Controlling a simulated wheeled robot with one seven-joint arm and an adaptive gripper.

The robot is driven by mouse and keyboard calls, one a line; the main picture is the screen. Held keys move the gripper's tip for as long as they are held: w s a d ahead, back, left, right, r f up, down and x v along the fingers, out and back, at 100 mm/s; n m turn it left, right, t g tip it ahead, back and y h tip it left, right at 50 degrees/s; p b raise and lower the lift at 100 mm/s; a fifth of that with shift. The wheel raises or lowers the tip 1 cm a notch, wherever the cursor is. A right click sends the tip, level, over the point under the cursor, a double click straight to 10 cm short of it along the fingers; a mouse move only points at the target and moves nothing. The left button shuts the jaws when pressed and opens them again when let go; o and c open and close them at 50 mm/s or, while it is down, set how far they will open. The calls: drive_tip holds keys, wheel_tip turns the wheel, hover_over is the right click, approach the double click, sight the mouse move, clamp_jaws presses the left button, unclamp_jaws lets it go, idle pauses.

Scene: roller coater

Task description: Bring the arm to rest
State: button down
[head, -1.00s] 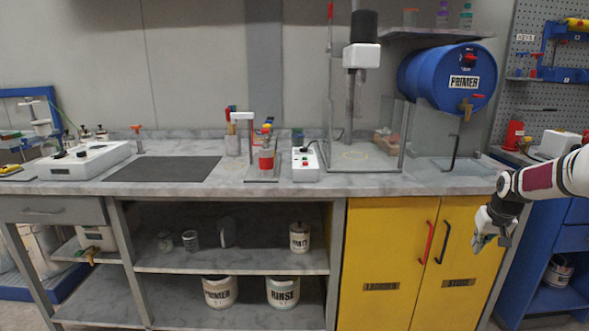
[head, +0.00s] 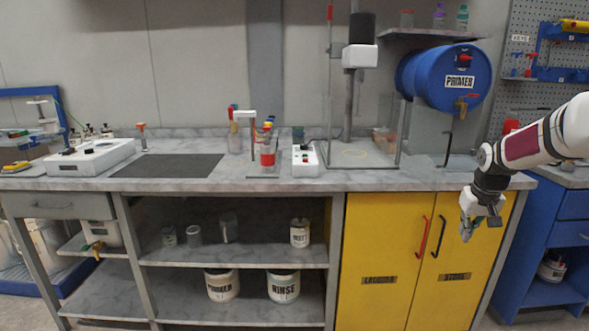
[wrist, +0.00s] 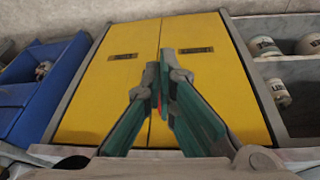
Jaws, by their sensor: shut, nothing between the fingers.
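My gripper (head: 467,232) hangs at the right of the head view, pointing down in front of the yellow storage cabinet (head: 385,285), below the level of the counter top. Its fingers are together with nothing between them. In the wrist view my gripper (wrist: 162,72) shows green-sided fingers in front of the yellow cabinet doors (wrist: 95,88). My arm comes in from the right edge of the head view and bends down at the wrist.
A marbled counter (head: 270,183) runs across the middle. The blue primer drum (head: 445,78) sits above it at right. A blue cabinet (head: 545,240) stands right of the yellow one. Open shelves at left hold a primer bucket (head: 222,290) and a rinse bucket (head: 283,292).

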drive_tip(key=s+a+r+n+g, duration=0.1)
drive_tip(key=s+a+r, duration=0.5)
drive_tip(key=s+a, duration=0.25)
drive_tip(key=s+a+r, duration=0.7)
drive_tip(key=s+a, duration=0.1)
drive_tip(key=s, duration=0.2)
drive_tip(key=s+a+f, duration=0.1)
drive_tip(key=s+a, duration=0.2)
drive_tip(key=s, duration=0.6)
drive_tip(key=s+a+f+g+y, duration=0.1)
drive_tip(key=s+a, duration=0.2)
drive_tip(key=s, duration=0.7)
drive_tip(key=s+a+f, duration=0.1)
drive_tip(key=s+a, duration=0.3)
drive_tip(key=s, duration=0.5)
wheel_tip(320, 180, up, 16)
drive_tip(key=t+p, duration=0.2)
drive_tip(key=p, duration=1.2)
drive_tip(key=shift+s+d+n+t+p, duration=0.2)
drive_tip(key=shift+s+n+t+p, duration=0.1)
drive_tip(key=shift+t, duration=0.1)
drive_tip(key=shift+f, duration=0.1)
